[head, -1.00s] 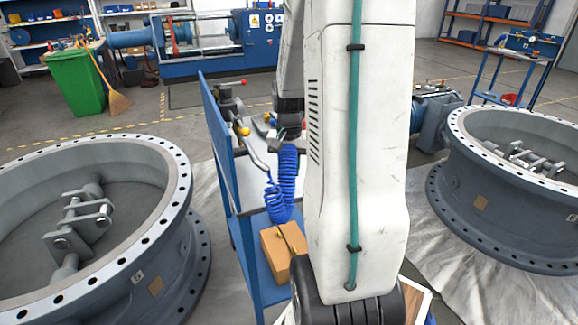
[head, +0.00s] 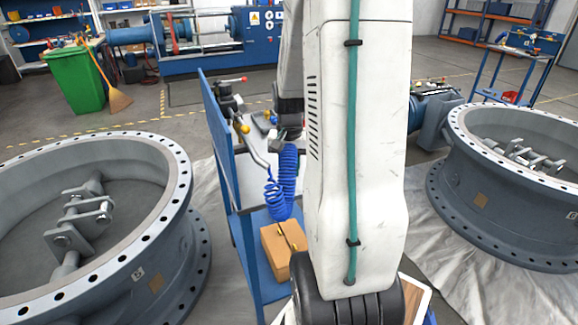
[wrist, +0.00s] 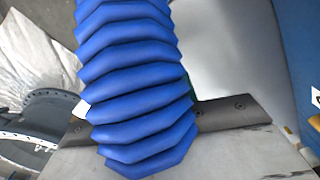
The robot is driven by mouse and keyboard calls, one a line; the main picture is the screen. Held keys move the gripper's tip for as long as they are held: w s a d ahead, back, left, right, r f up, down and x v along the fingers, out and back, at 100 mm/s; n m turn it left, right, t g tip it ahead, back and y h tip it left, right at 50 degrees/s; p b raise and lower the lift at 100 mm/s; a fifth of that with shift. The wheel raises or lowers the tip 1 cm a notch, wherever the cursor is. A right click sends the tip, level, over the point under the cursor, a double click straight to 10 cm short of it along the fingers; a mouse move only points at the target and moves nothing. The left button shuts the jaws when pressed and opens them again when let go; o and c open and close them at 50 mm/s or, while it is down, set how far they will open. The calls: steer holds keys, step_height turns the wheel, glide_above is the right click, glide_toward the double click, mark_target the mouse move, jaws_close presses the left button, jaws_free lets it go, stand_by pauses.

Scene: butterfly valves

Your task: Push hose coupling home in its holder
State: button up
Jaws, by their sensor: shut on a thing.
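The blue coiled hose (head: 287,170) hangs just below my gripper (head: 287,133) in the head view, beside the blue panel. Its coils fill the upper middle of the wrist view (wrist: 137,85). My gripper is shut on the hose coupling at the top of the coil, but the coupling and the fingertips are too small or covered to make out. The holder cannot be told apart in either view, so I cannot tell how the coupling sits in it. My white arm covers the area right of the hose.
A blue upright panel (head: 219,145) stands left of the gripper, with a grey bent pipe and yellow knob (head: 244,128) close by. A cardboard box (head: 281,248) sits on the lower shelf. Large flanged valve rings stand left (head: 165,225) and right (head: 470,215).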

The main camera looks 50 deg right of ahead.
steer(key=shift+f, duration=0.4)
stand_by(0.6)
steer(key=o, duration=1.5)
steer(key=shift+c, duration=0.2)
steer(key=shift+r, duration=0.1)
steer(key=shift+r, duration=3.7)
